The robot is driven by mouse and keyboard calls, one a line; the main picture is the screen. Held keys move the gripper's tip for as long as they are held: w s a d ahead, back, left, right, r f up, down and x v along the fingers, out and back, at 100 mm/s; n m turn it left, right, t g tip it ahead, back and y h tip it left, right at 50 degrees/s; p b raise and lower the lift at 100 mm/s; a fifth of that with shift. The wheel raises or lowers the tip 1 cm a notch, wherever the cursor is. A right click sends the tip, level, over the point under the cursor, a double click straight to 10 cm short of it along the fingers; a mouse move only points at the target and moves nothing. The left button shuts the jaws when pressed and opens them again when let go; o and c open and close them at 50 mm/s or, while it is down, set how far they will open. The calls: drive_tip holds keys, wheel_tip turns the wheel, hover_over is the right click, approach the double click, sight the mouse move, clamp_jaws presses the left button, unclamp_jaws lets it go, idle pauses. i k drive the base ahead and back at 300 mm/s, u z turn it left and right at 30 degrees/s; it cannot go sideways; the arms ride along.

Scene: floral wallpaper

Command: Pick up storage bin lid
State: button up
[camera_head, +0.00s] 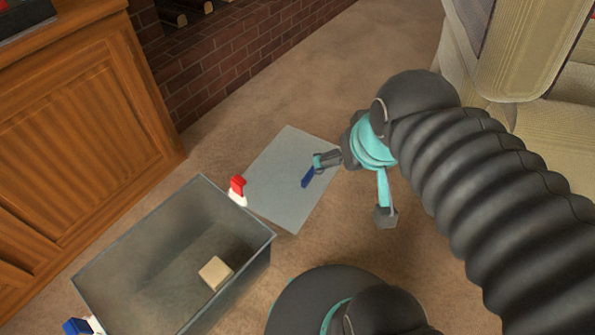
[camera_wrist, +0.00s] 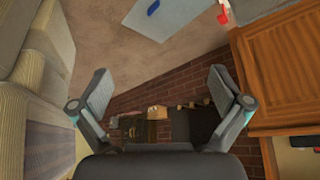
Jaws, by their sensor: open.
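The storage bin lid (camera_head: 278,184) is a flat grey sheet lying on the carpet, with a small blue piece (camera_head: 308,177) on its right part. In the wrist view, part of the lid (camera_wrist: 176,18) shows at the top edge, with the blue piece (camera_wrist: 153,7) on it. My gripper (camera_head: 354,188) is open and empty, its fingers spread wide. In the head view one finger overlaps the lid's right edge near the blue piece; I cannot tell its height above the lid. Both fingers show in the wrist view (camera_wrist: 160,82), with nothing between them.
An open grey bin (camera_head: 130,240) with a beige block (camera_head: 215,273) inside stands left of the lid, with red-white and blue-white clips. A wooden cabinet (camera_head: 80,130) and brick hearth (camera_head: 215,62) lie beyond. An armchair (camera_head: 530,50) is at the upper right.

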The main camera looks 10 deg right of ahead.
sight(283, 187)
drive_tip(key=u, duration=3.05)
drive_tip(key=k, duration=1.55)
drive_tip(key=z, duration=1.2)
drive_tip(key=i, duration=0.5)
drive_tip(key=u, duration=0.1)
